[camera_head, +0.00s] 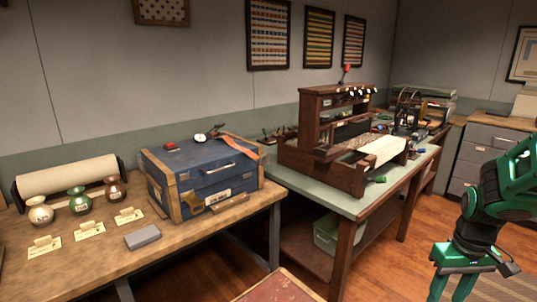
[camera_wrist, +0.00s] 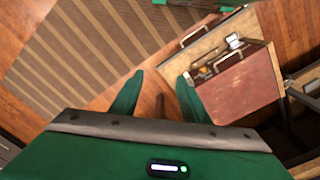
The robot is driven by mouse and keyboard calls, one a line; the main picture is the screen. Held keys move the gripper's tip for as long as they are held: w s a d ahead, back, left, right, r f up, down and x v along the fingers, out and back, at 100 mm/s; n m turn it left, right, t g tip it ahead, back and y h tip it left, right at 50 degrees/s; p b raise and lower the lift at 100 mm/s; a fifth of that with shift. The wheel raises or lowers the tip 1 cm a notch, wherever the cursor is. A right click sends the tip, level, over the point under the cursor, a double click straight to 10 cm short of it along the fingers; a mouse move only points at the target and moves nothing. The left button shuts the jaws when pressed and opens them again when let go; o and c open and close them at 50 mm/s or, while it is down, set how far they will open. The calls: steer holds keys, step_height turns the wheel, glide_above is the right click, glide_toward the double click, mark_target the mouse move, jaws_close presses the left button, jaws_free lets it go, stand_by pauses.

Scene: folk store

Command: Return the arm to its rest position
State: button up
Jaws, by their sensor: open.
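My arm, green and black, comes in at the right edge of the head view. My gripper (camera_head: 462,287) points down over the wooden floor at the lower right, apart from the tables. In the wrist view my gripper (camera_wrist: 159,78) shows two green fingers spread apart, with nothing between them but floor and a thin dark brown piece further below. A red-brown case or board (camera_wrist: 245,95) lies below and to the right of the fingers, not touching them.
A wooden table (camera_head: 100,270) holds a blue chest (camera_head: 215,175), three small vases and a paper roll. A green-topped table (camera_head: 345,205) bears a wooden loom-like device (camera_head: 325,165). Grey drawers (camera_head: 480,150) stand behind my arm. A striped rug (camera_wrist: 95,50) covers floor.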

steer(key=s+a+r+m, duration=0.2)
steer(key=s+r+m, duration=0.3)
steer(key=s, duration=0.9)
step_height(320, 180, up, 4)
steer(key=shift+a+f+m, duration=0.1)
steer(key=shift+a+m, duration=0.05)
steer(key=shift+m, duration=0.15)
steer(key=shift+w+f, duration=0.25)
steer(key=shift+w, duration=0.3)
